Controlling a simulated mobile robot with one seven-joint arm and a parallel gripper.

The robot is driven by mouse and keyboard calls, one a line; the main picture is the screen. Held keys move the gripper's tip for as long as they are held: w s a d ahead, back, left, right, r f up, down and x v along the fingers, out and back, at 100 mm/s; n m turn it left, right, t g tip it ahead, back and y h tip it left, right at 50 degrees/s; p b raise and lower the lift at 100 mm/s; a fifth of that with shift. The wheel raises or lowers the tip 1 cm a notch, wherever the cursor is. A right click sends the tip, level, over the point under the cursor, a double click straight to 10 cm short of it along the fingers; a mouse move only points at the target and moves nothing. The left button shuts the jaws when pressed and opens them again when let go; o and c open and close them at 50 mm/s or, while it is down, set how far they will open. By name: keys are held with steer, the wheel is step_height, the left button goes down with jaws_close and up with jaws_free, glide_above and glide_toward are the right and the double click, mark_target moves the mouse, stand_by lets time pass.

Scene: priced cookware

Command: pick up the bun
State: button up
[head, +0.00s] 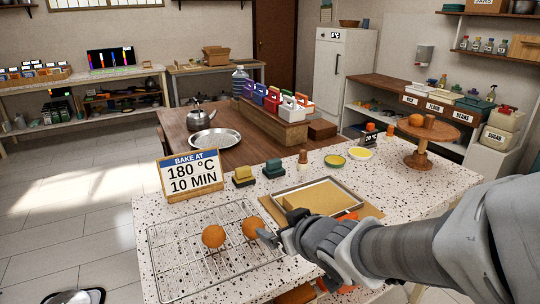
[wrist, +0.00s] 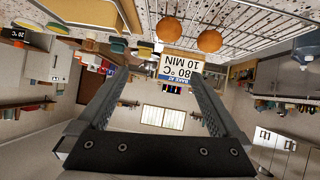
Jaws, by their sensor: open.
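Two round orange-brown buns sit on a wire cooling rack (head: 180,262) on the speckled counter. The left bun (head: 213,236) stands clear of my gripper. The right bun (head: 253,227) is close beside my gripper (head: 268,238), which partly overlaps it in the head view. In the upside-down wrist view, one bun (wrist: 168,30) and the other bun (wrist: 210,41) lie beyond the fingertips. My gripper (wrist: 156,80) is open, with nothing between its fingers. Whether a finger touches the right bun cannot be told.
A shallow baking tray (head: 318,197) lies right of the rack, partly behind my arm. A sign reading "BAKE AT 180 °C 10 MIN" (head: 191,175) stands behind the rack. Green and yellow blocks, small bowls and a wooden cake stand (head: 419,150) stand farther back.

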mark_target(218, 236)
steer(key=s+a+f+n+g+y+b, duration=0.1)
steer(key=s+a+f+n+y+b, duration=0.1)
steer(key=a+f+y, duration=0.45)
steer(key=w+a+f+h+b, duration=0.1)
steer(key=w+a, duration=0.1)
steer(key=w+a+f+b, duration=0.1)
steer(key=w+a, duration=0.2)
steer(key=w+a+f+h+b, duration=0.1)
steer(key=w+a, duration=0.2)
steer(key=shift+a+f+h+b, duration=0.25)
steer(key=shift+f+h+b, duration=0.05)
steer(key=shift+h, duration=0.05)
steer(key=x, duration=0.2)
steer(key=b+x, duration=0.1)
steer(key=x, duration=0.1)
steer(key=shift+w+f, duration=0.1)
steer(key=shift+f, duration=0.4)
steer(key=shift+w+a+f, duration=0.15)
steer(key=shift+w+a, duration=0.05)
steer(key=shift+w, duration=0.1)
steer(key=c, duration=1.2)
steer(key=shift+c, duration=0.2)
